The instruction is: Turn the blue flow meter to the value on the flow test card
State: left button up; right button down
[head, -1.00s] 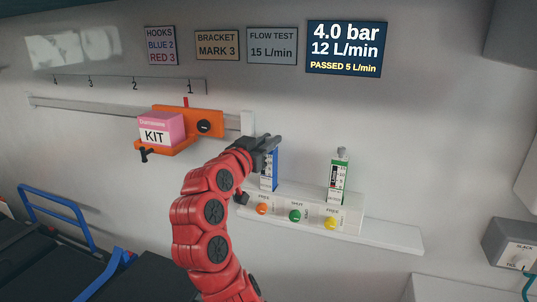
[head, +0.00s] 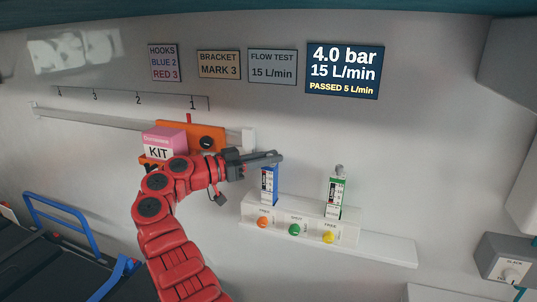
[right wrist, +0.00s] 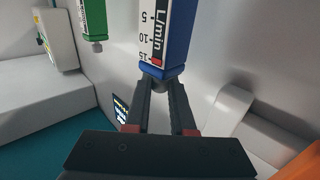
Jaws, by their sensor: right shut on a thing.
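The blue flow meter (head: 268,186) stands at the left end of a white wall block. It also shows upside down in the right wrist view (right wrist: 177,40), its scale marked 5, 10, 15 L/min. My right gripper (head: 274,158) is shut on the knob at the meter's end; in the right wrist view the fingers (right wrist: 160,90) close around the knob, which is mostly hidden. The flow test card (head: 272,66) reads 15 L/min. The dark display (head: 343,71) reads 4.0 bar, 15 L/min and PASSED 5 L/min. My left gripper is not in view.
A green flow meter (head: 336,196) stands to the right, above orange, green and yellow buttons on the white block (head: 313,229). A pink KIT box (head: 160,143) sits on an orange bracket (head: 207,128) on the rail at left. HOOKS and BRACKET cards hang above.

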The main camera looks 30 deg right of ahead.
jog(key=shift+f+g, duration=0.15)
jog(key=shift+g, duration=0.15)
jog(key=c, duration=0.8)
grip_release()
jog(key=shift+w+d, duration=0.1)
jog(key=shift+o, duration=0.2)
